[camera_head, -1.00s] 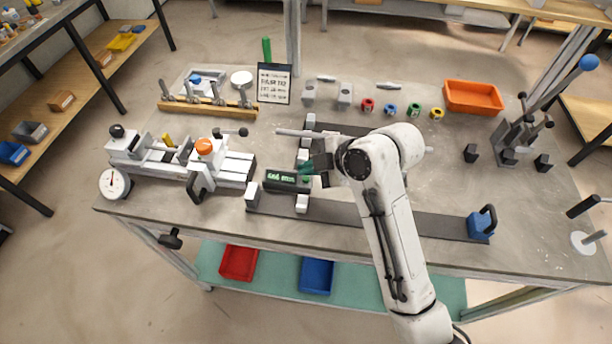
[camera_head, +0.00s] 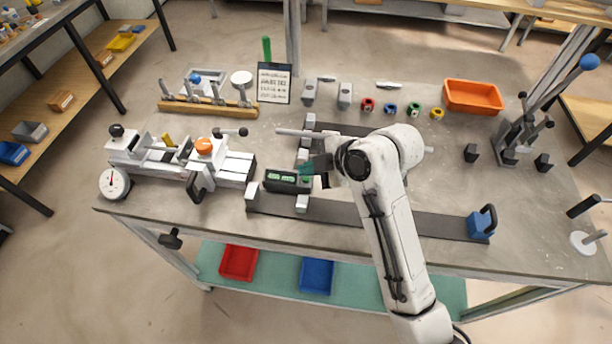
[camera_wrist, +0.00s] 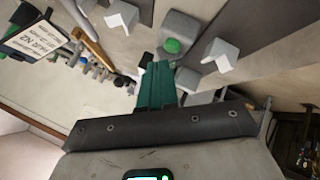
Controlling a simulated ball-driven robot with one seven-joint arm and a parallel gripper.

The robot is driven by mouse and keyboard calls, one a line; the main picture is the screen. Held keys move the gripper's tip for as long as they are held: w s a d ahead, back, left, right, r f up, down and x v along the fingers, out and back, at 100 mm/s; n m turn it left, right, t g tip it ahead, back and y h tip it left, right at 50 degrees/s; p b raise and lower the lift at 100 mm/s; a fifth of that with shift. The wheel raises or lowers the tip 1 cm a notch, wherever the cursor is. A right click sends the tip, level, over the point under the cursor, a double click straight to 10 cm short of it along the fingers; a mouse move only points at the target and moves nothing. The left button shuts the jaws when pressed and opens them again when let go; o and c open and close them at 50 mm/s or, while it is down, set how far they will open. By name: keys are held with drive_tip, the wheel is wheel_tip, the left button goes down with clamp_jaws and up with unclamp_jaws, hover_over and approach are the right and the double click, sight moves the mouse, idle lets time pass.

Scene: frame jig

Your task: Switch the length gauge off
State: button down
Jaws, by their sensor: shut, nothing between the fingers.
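The length gauge (camera_head: 282,181) is a dark box with a lit green display, on the jig at the table's front middle. I cannot read its display clearly. A green spot shows at its right end. My gripper (camera_head: 309,168) is shut and empty, its teal fingers close above that right end. In the wrist view the shut teal fingers (camera_wrist: 156,84) point towards a round green button (camera_wrist: 172,46) on a grey block. A gap shows between fingertips and button in that picture; I cannot tell the true distance.
A blue clamp (camera_head: 481,224) stands at the right end of the dark rail (camera_head: 420,219). A vise-like fixture (camera_head: 180,160) with a dial is on the left. A sign (camera_head: 274,83), coloured rings and an orange tray (camera_head: 473,97) are behind.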

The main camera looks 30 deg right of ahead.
drive_tip(key=shift+f, duration=0.25)
drive_tip(key=shift+f, duration=0.3)
idle(0.5)
drive_tip(key=shift+s+f+b, duration=0.25)
drive_tip(key=shift+f+b, duration=0.2)
drive_tip(key=shift+f, duration=0.2)
idle(0.6)
drive_tip(key=shift+r, duration=0.1)
drive_tip(key=shift+w+r+p, duration=0.25)
drive_tip(key=shift+r+p, duration=0.5)
drive_tip(key=shift+r, duration=0.05)
wheel_tip(320, 180, up, 5)
drive_tip(key=p, duration=0.4)
drive_tip(key=shift+r+p, duration=0.2)
drive_tip(key=shift+p, duration=0.15)
drive_tip(key=shift+f, duration=0.1)
